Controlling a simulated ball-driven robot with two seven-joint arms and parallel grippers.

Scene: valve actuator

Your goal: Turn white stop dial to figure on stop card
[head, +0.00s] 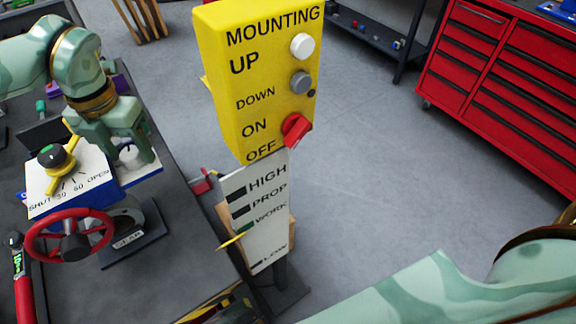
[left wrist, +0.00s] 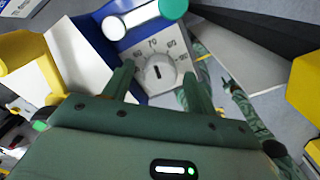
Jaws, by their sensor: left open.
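The white stop dial (head: 130,156) is on the right part of the white and blue actuator box (head: 68,192). In the left wrist view, the dial (left wrist: 153,76) faces me with a short dark mark at its middle; figures around it look like 60, 70, 80 and 90, blurred. My left gripper (head: 127,160) is over the dial in the head view. In the left wrist view, its open fingers (left wrist: 160,84) stand either side of the dial, with gaps; contact is not visible. I cannot make out a stop card. My right gripper is not in view.
A yellow pointer handle (head: 57,158) is left of the dial, over a SHUT-to-OPEN scale. A red handwheel (head: 70,236) is in front. A yellow MOUNTING panel (head: 255,85) and a HIGH-to-LOW board (head: 256,215) stand right. Floor lies beyond; a red drawer cabinet (head: 510,65) is far right.

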